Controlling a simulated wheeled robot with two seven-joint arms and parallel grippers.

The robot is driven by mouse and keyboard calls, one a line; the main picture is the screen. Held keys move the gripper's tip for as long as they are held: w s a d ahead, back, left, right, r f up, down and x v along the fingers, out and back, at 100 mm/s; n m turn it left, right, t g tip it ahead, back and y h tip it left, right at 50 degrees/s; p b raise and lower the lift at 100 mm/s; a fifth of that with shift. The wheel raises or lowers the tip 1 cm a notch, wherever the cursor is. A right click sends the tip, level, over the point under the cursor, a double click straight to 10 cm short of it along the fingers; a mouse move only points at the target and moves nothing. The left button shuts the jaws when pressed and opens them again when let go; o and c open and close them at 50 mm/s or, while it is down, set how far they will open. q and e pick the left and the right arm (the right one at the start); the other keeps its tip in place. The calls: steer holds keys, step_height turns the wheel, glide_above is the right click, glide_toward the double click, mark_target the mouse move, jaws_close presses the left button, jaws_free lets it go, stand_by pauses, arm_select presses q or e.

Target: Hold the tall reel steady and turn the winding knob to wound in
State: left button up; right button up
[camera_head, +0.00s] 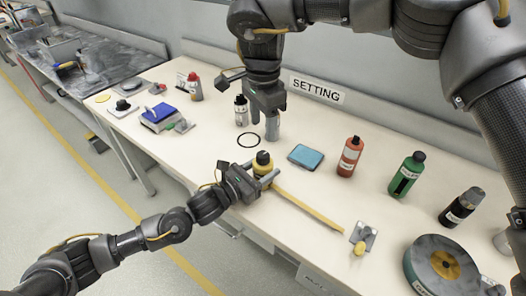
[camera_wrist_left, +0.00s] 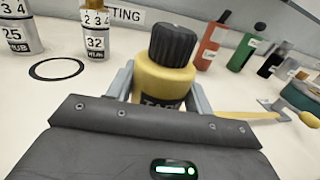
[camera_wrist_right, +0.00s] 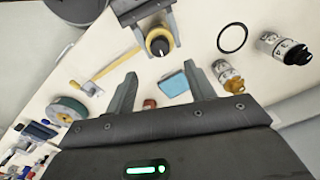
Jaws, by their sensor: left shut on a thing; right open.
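The tall reel (camera_head: 264,170) is a yellow upright body with a dark label. A black ribbed winding knob (camera_wrist_left: 172,45) sits on its top. My left gripper (camera_head: 265,178) is shut around the reel's body, one finger on each side, in the left wrist view (camera_wrist_left: 163,95). A yellow strip (camera_head: 308,209) runs from the reel towards a small metal bracket (camera_head: 365,234) on the table. My right gripper (camera_head: 263,122) is open and empty, above the table and behind the reel. In the right wrist view the reel (camera_wrist_right: 159,47) lies beyond its fingers.
A black ring (camera_head: 248,140), a small labelled bottle (camera_head: 241,112) and a blue pad (camera_head: 306,157) lie near the reel. Red (camera_head: 349,158) and green (camera_head: 405,177) bottles stand to the right.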

mark_target(263, 154)
step_height(263, 154, down, 10)
stand_by(0.4)
steer(key=c, duration=1)
